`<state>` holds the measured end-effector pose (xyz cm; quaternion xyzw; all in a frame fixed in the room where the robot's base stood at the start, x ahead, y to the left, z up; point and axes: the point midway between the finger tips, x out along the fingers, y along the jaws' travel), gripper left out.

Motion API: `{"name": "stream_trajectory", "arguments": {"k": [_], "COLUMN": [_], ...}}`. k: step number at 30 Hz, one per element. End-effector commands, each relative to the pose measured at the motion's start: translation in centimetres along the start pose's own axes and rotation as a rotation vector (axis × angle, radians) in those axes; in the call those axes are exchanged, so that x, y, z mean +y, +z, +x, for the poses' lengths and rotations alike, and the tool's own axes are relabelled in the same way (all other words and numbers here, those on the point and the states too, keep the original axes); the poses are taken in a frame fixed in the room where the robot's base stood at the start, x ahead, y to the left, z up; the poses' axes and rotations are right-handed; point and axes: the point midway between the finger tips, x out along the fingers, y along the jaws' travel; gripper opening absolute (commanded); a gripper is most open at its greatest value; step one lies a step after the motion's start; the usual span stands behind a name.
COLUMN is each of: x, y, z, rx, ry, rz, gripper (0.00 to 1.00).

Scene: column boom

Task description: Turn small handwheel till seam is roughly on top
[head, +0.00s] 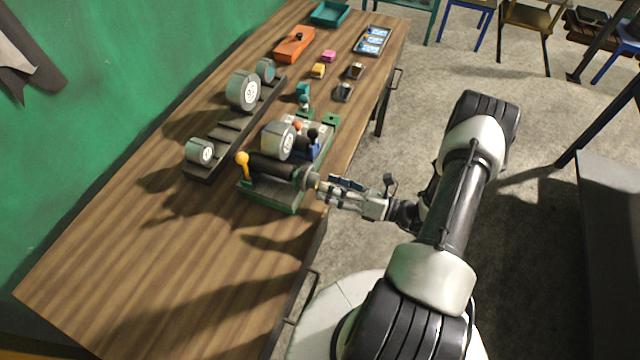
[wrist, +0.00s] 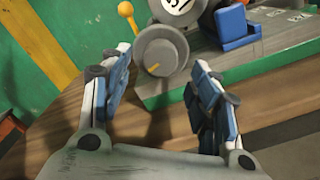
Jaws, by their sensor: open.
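The small handwheel (wrist: 163,49) is a grey round knob on the near end of a green-based machine (head: 268,192). Its yellow seam mark (wrist: 153,67) shows on the face toward me, at the lower edge and slightly left of centre in the wrist view. In the head view the handwheel (head: 309,180) sits just left of my gripper (head: 328,187), and its seam cannot be made out there. My gripper is open. In the wrist view its two blue-padded fingers stand left and right of the handwheel, with a gap on each side.
A yellow ball-ended lever (head: 242,159) stands on the machine's left. A numbered grey drum (head: 278,141) and a blue block (wrist: 236,27) lie behind the handwheel. A dark rack (head: 228,133) with more drums stands along the wall side. The near-left tabletop is clear.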

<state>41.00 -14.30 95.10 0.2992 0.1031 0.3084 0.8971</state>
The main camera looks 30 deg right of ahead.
Motion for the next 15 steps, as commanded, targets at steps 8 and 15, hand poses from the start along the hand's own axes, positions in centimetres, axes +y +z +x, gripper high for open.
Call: {"name": "stream_trajectory", "arguments": {"k": [8, 15], "x": [0.0, 0.0], "y": [0.0, 0.0], "z": [3.3, 3.6], "rx": [0.001, 0.000], "ry": [0.001, 0.000], "rz": [0.000, 0.000], "gripper": [0.56, 0.56]}}
